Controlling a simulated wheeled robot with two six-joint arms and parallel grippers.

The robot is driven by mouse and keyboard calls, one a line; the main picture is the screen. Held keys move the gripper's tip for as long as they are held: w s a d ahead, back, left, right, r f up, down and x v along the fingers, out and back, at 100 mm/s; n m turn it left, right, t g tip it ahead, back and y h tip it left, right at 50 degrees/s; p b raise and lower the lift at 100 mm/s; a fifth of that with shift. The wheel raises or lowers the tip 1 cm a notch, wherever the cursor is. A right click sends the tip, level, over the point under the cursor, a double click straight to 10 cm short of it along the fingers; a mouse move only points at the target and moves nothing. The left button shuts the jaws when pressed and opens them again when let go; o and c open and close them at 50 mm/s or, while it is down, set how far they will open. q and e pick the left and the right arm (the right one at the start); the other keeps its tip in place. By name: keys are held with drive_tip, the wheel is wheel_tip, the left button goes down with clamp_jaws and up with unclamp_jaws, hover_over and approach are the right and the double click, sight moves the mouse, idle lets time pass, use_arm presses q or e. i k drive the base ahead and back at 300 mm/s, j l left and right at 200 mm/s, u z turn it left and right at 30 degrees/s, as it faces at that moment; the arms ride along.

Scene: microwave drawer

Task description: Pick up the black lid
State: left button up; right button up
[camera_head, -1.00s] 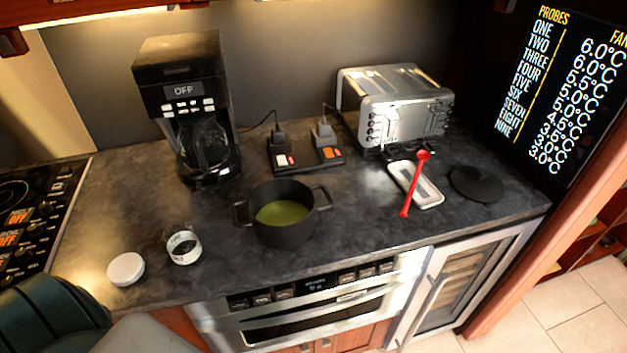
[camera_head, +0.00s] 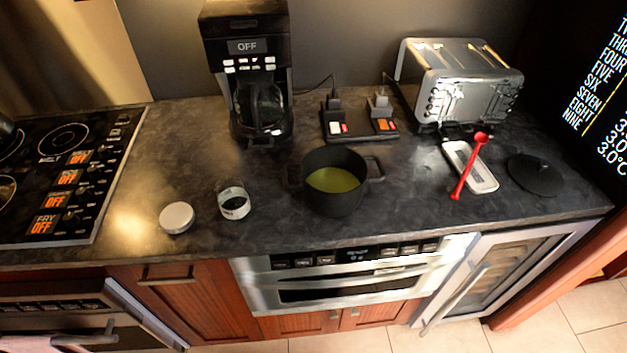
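The black lid (camera_head: 537,175) lies flat on the dark counter at the right end, to the right of the white tray and in front of the toaster. It is round, with a small dark knob that is hard to make out. A black pot (camera_head: 334,190) with green liquid in it stands uncovered near the middle of the counter. Neither of my grippers shows in the current view.
A red spoon (camera_head: 469,166) rests on a white tray (camera_head: 484,182) just left of the lid. A toaster (camera_head: 468,82), a coffee maker (camera_head: 247,75) and a socket block (camera_head: 359,131) stand behind. A white lid (camera_head: 176,217) and small jar (camera_head: 234,205) lie left. A stove (camera_head: 100,190) is at far left.

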sight(535, 174)
drive_tip(key=z, duration=1.3)
